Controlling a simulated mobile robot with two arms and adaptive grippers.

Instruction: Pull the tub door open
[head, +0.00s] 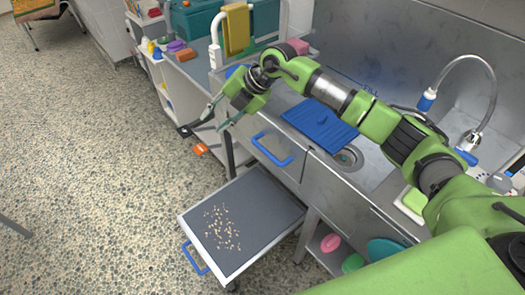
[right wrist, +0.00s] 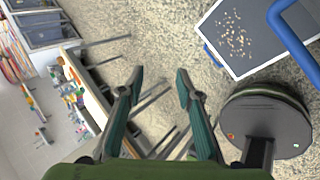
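The tub door (head: 282,142) is a steel front panel below the sink counter, and it looks closed. Its blue bar handle (head: 270,152) sticks out from the front. A large blue bar, likely the same handle, shows close up at the right of the right wrist view (right wrist: 296,42). My right gripper (head: 205,126) hangs in the air left of the handle, apart from it. In the right wrist view its two green fingers (right wrist: 158,90) are spread with nothing between them. My left gripper is not in view.
A low tray (head: 262,190) with scattered pellets stands pulled out below the door, with its own blue handle (head: 194,257). A blue ribbed mat (head: 320,125) lies by the sink. A cart with bottles (head: 160,52) stands behind. The floor at left is mostly free.

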